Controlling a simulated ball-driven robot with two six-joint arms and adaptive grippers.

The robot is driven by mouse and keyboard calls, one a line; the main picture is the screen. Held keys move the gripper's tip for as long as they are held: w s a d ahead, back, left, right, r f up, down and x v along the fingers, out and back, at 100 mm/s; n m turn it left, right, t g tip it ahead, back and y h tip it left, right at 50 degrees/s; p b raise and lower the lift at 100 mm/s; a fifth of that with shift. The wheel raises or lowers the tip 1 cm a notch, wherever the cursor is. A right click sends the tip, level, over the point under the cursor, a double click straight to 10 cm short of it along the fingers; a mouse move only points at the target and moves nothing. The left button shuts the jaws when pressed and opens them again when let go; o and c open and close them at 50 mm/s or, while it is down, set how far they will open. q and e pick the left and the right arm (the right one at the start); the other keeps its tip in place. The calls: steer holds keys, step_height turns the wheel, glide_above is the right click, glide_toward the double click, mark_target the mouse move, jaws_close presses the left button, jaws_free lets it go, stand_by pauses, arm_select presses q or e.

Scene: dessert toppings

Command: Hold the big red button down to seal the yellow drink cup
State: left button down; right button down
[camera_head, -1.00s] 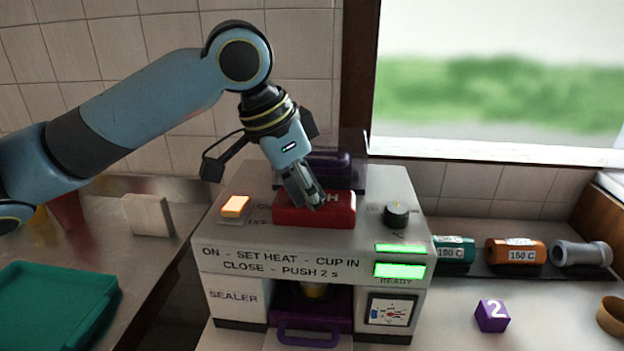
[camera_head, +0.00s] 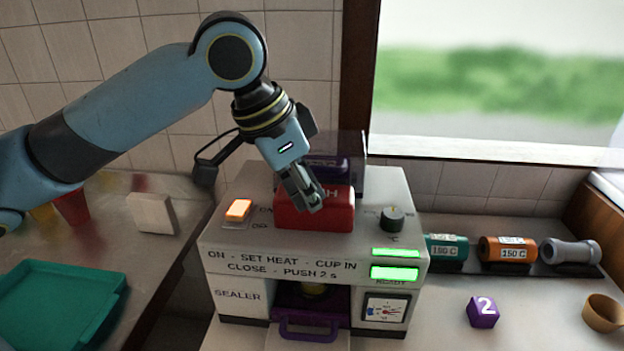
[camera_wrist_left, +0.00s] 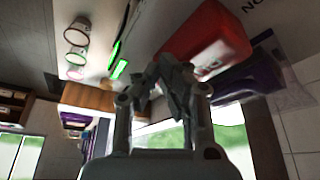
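The sealer (camera_head: 235,296) stands in the middle of the head view, its two green lamps lit. Its big red button (camera_head: 332,214) is on top and also fills the upper right of the left wrist view (camera_wrist_left: 212,48). My left gripper (camera_head: 312,204) points down at the button, fingers together, with nothing visible between them. The tips overlap the button in the head view; whether they touch it is unclear. The yellow cup (camera_head: 314,289) shows only partly in the dark front bay, behind the purple handle (camera_head: 308,334). My right gripper is out of view.
An orange switch (camera_head: 238,209) and black knob (camera_head: 392,219) flank the button. Labelled cylinders (camera_head: 507,250) lie on a rack at right, with a purple block (camera_head: 483,311) and tan ring (camera_head: 603,313) in front. A green tray (camera_head: 60,305) lies at left.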

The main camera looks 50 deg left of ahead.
arm_select(q)
steer(key=r, duration=0.2)
steer(key=r+p, duration=0.1)
steer(key=r, duration=0.1)
steer(key=r+p, duration=0.1)
steer(key=r, duration=0.1)
steer(key=shift+s+d, duration=0.25)
steer(key=shift+s, duration=0.05)
steer(key=shift+f, duration=0.1)
